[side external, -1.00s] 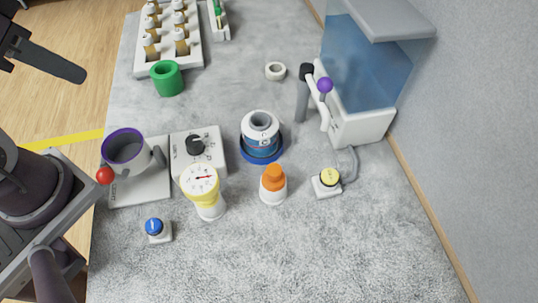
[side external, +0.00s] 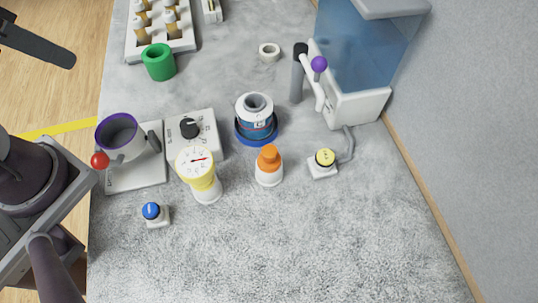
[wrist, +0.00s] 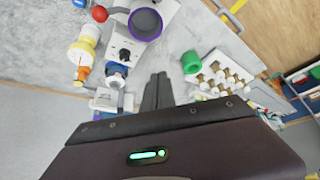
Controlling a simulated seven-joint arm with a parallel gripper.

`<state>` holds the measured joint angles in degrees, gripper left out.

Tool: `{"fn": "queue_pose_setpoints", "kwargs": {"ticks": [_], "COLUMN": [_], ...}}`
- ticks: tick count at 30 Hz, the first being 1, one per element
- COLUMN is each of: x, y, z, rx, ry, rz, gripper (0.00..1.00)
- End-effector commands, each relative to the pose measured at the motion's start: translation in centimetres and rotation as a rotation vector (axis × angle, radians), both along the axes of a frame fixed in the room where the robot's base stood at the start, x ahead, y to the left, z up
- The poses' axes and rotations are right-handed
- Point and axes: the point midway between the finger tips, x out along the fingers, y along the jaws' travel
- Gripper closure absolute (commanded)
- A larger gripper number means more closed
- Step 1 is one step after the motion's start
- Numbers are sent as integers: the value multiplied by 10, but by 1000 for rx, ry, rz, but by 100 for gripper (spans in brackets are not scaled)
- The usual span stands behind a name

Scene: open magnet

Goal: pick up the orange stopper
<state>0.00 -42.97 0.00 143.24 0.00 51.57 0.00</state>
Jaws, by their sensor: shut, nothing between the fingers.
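The orange stopper (side external: 268,158) sits upright on top of a small white bottle (side external: 269,177) near the middle of the bench in the side view. It also shows small at the left of the wrist view, as an orange patch (wrist: 83,72) beside the yellow gauge. My gripper (wrist: 160,76) is shut and empty in the wrist view, its dark fingers together and apart from the stopper. In the side view a dark bar, seemingly my fingers (side external: 60,53), reaches in at the top left, well away from the stopper.
Close around the stopper stand a yellow dial gauge (side external: 200,180), a blue-and-white container (side external: 255,120) and a yellow-topped button (side external: 324,160). Behind are a green ring (side external: 158,62), a vial rack (side external: 187,38) and a blue tank (side external: 365,50).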

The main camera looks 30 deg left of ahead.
Motion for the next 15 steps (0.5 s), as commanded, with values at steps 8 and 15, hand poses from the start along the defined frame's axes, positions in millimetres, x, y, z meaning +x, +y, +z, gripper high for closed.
{"fn": "queue_pose_setpoints", "kwargs": {"ticks": [8,15], "x": [0,0], "y": [0,0], "z": [0,0], "rx": [0,0], "ry": [0,0], "rz": [0,0], "gripper": [86,54]}}
